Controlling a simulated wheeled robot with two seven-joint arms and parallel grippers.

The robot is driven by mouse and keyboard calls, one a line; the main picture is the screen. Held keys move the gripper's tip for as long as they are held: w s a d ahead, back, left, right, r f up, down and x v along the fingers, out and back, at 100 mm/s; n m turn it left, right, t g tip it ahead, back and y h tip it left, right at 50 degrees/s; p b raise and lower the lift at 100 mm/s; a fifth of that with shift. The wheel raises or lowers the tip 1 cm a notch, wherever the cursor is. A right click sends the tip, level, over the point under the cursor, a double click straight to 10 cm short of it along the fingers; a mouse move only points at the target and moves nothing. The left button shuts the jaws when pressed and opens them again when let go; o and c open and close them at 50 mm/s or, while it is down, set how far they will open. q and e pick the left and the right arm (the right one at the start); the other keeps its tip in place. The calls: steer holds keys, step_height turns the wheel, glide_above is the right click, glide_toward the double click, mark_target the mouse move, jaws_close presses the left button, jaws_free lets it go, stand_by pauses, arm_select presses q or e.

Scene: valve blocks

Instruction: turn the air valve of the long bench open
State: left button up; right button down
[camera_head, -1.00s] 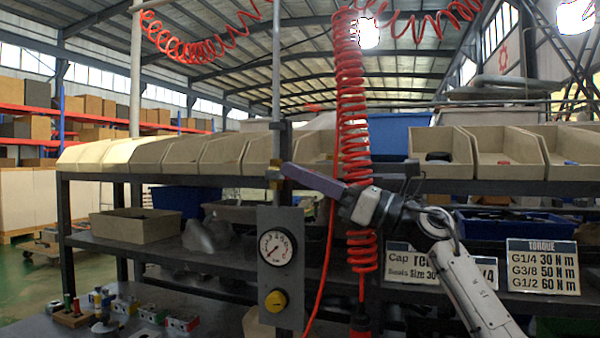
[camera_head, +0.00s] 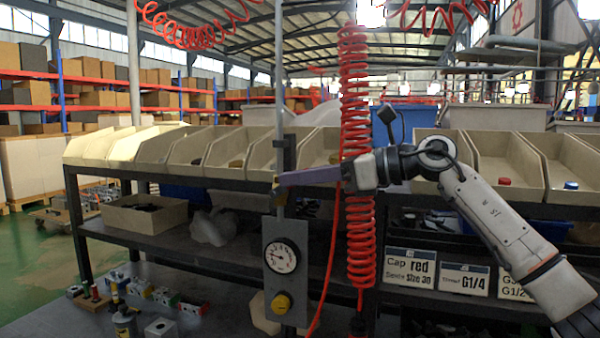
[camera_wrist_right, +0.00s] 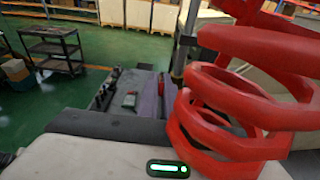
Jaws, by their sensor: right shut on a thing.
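The gauge needle points roughly left. A small brass-coloured valve (camera_head: 276,192) sits on the pipe above the panel, mostly hidden by my fingers. My right gripper (camera_head: 283,180) reaches in from the right with long purple fingers, nearly level, shut on the valve's handle at the pipe. The handle itself is hidden. The right wrist view shows the purple fingers (camera_wrist_right: 149,95) beside the pipe (camera_wrist_right: 184,45). My left gripper is not in view.
A red coiled hose (camera_head: 355,120) hangs close by my right wrist and fills the right of the wrist view. A row of beige bins (camera_head: 240,152) stands on the bench's upper shelf. Several small valve blocks (camera_head: 160,297) lie on the lower left surface. Signs (camera_head: 409,268) hang right.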

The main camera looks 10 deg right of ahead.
stand_by(0.5)
steer(key=c, duration=1.9)
jaws_free()
steer(key=shift+c, duration=0.2)
steer(key=shift+s+d+r, duration=0.1)
steer(key=shift+s+d, duration=0.05)
steer(key=shift+d, duration=0.2)
steer(key=b+v, duration=0.2)
steer(key=v, duration=0.7)
steer(key=shift+r, duration=0.25)
steer(key=shift+s+d, duration=0.15)
steer(key=shift+c, duration=0.4)
